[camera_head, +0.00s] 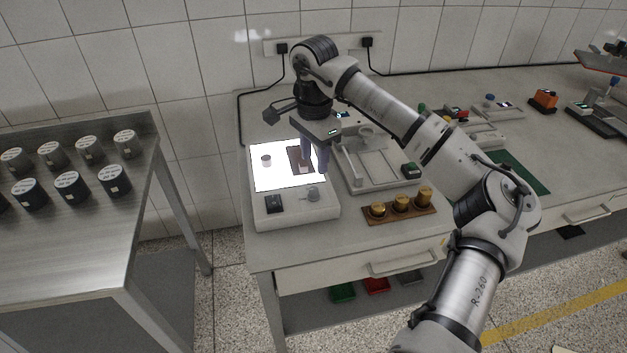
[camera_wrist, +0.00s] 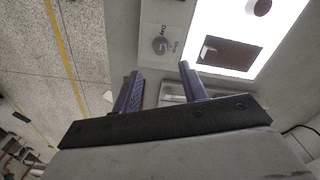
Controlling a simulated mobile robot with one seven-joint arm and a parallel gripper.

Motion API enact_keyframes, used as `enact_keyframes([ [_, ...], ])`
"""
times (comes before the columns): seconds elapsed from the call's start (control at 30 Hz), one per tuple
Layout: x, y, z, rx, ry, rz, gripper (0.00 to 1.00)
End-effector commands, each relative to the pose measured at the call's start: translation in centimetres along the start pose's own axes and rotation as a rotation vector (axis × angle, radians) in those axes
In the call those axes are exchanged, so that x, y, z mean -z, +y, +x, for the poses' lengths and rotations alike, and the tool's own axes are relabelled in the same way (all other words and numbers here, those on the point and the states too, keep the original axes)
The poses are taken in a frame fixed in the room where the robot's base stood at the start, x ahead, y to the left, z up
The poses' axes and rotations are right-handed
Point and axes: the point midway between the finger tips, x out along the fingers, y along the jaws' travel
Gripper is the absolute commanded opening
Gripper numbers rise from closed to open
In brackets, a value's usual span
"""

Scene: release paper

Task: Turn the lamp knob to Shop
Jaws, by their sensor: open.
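The lamp is a white light box (camera_head: 265,221) with a brightly lit top panel, at the left end of the bench. Its round grey knob (camera_head: 313,194) sits at the front right of the box. In the wrist view the knob (camera_wrist: 160,45) shows beyond the fingertips, between their lines, with "Day" printed beside it; another label is too small to read surely. My gripper (camera_head: 313,171) points down over the right part of the box, behind the knob in the head view. In the wrist view its two bluish fingers (camera_wrist: 160,69) are apart, with nothing gripped.
On the lit panel lie a brown card (camera_wrist: 229,53) and a small white round piece (camera_head: 266,160). A dark switch (camera_head: 274,203) is left of the knob. A balance-like tray device (camera_head: 380,181) and a wooden holder with brass weights (camera_head: 400,214) stand to the right.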

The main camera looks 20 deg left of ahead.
Motion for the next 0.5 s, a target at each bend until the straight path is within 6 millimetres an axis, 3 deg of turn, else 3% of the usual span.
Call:
enact_keyframes([
  [0.3, -0.2, 0.0, 6.2, 0.000, -0.006, -0.002, 0.43],
  [0.5, -0.1, 0.0, 8.2, 0.000, -0.003, -0.001, 0.43],
])
